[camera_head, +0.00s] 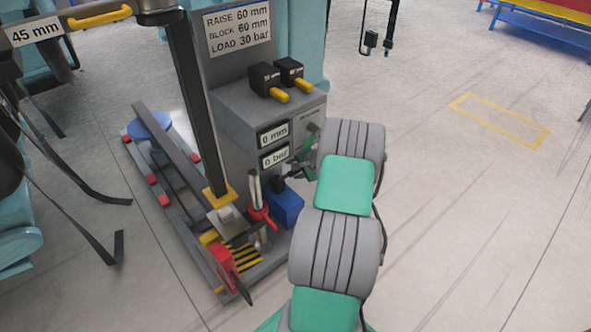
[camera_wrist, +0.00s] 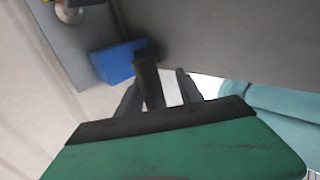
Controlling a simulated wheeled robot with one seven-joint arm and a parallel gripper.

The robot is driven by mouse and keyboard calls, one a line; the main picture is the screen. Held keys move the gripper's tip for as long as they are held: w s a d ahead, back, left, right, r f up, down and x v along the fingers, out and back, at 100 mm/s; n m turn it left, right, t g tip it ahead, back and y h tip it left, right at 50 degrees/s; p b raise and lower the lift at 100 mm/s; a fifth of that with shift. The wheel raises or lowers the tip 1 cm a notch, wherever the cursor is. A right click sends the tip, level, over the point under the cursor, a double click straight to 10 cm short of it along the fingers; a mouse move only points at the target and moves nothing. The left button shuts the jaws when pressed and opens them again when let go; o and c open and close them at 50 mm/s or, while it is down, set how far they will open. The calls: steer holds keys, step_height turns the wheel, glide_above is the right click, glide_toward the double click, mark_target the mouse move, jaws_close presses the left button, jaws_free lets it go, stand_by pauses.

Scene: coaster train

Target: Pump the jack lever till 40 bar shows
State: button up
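The grey jack console (camera_head: 237,130) has two displays. The upper display (camera_head: 274,135) reads 0 mm and the lower display (camera_head: 275,155) reads 0 bar. A blue pump block (camera_head: 286,209) sits at the console's foot and also shows in the wrist view (camera_wrist: 116,63). A dark bar (camera_wrist: 149,82), apparently the jack lever, rises by the block. My gripper (camera_wrist: 158,92) is open, with the bar between its fingers. The bar lies close to the left finger; a pale gap shows on the right. Contact cannot be told. In the head view my wrist partly hides the fingers.
A placard (camera_head: 238,28) reads raise 60 mm, block 60 mm, load 30 bar. Two yellow-handled black levers (camera_head: 278,96) top the console. A red-based valve (camera_head: 260,215) and a red block (camera_head: 225,263) stand nearby on the floor frame. Floor to the right is clear.

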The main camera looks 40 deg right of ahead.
steer(key=shift+s, duration=0.1)
steer(key=shift+s+r+p, duration=0.15)
steer(key=shift+r+p, duration=0.15)
steer(key=shift+p, duration=0.05)
steer(key=s+p, duration=0.3)
steer(key=s, duration=0.9)
steer(key=shift+s+a+p, duration=0.2)
steer(key=shift+a+p, duration=0.1)
steer(key=shift+a, duration=0.05)
steer(key=shift+r, duration=0.1)
steer(key=shift+c, duration=0.2)
